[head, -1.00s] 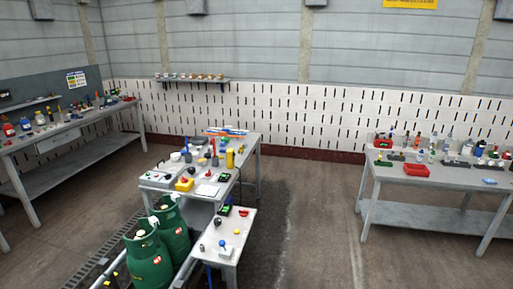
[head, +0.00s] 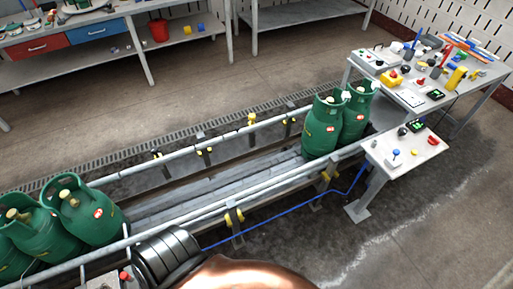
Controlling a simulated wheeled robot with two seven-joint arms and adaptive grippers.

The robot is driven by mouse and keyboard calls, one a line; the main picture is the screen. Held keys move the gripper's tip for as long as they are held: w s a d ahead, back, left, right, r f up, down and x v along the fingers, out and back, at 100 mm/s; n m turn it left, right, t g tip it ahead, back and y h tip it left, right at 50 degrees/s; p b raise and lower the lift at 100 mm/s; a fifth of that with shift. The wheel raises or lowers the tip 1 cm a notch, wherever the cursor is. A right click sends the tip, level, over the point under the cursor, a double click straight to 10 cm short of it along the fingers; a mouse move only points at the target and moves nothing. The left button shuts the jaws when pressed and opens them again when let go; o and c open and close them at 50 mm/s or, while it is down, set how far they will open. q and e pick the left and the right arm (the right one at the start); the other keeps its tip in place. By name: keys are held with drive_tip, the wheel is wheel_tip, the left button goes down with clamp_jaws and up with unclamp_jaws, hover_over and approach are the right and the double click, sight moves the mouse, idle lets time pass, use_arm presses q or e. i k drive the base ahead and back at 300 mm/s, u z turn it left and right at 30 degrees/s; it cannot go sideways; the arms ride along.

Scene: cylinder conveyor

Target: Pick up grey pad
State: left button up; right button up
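I cannot make out a grey pad for certain in the head view. Small grey items, too small to tell apart, lie among the clutter on the workbench (head: 408,94) at the upper right. A small side table (head: 398,175) beside the conveyor carries a blue-topped piece (head: 396,154), a dark knob, a red part and a green-lit device (head: 415,126). Neither of my grippers is in view. A blurred brownish shape cuts into the bottom edge; I cannot tell what it is.
A conveyor with pale rails (head: 215,207) runs diagonally across the middle. Two green gas cylinders (head: 321,129) stand at its far end, several more (head: 88,212) at the lower left. A blue hose (head: 290,212) lies along it. Open floor (head: 440,225) is at the lower right.

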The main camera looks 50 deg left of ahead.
sight(482, 73)
drive_tip(key=z, duration=0.7)
drive_tip(key=i, duration=1.25)
drive_tip(key=u, duration=0.05)
